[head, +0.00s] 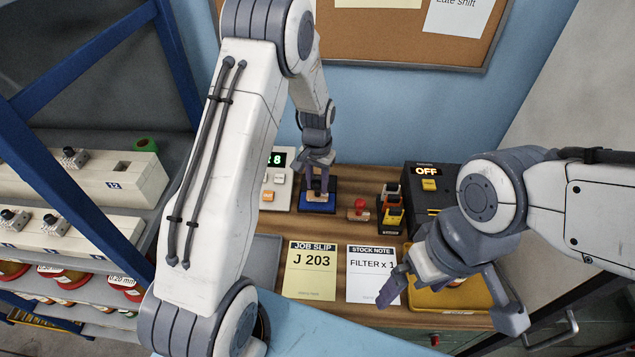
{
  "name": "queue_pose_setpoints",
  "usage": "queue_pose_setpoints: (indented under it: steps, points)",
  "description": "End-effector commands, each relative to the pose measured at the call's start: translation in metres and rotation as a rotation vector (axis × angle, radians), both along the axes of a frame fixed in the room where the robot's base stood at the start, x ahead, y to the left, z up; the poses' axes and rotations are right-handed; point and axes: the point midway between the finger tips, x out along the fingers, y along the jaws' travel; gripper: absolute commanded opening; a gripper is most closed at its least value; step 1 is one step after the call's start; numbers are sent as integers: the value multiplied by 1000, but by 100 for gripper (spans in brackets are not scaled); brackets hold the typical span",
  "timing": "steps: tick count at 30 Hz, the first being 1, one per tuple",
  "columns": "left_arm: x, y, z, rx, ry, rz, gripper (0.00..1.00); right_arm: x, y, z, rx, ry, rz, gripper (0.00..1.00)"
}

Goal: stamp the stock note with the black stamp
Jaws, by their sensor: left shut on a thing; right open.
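The stock note (373,285), a white sheet reading "FILTER x 1", lies on the wooden bench in front of me, right of the yellow job slip (310,272). My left gripper (317,188) is at the back of the bench over a blue ink pad (317,207), shut on a small stamp-like thing. The fingers hide most of it, so I cannot tell its colour or whether it touches the pad. A red stamp (358,209) stands to the right of the pad. My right gripper (452,303) is open, over the yellow tray, right of the note.
A yellow tray (425,299) lies under my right gripper. A black box showing "OFF" (430,199) and a rack with yellow items (391,215) stand at the back right. A timer (278,188) stands left of the pad. Shelves with spools fill the left.

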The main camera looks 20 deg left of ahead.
Motion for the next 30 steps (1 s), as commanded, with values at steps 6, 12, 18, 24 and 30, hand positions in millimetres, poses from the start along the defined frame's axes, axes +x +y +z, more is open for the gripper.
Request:
queue_pose_setpoints:
  steps: [6, 12, 18, 24, 30]
  points:
    - [0, 0, -3, 0, 0, 0, 2, 0, 0, -2, 0, 0, 0, 99]
    - [0, 0, -5, 0, 0, 0, 2, 0, 0, -4, 0, 0, 0, 99]
    - [0, 0, -8, 0, 0, 0, 2, 0, 0, -5, 0, 0, 0, 99]
    - [0, 0, -9, 0, 0, 0, 2, 0, 0, -6, 0, 0, 0, 99]
    - [0, 0, -9, 0, 0, 0, 2, 0, 0, -6, 0, 0, 0, 99]
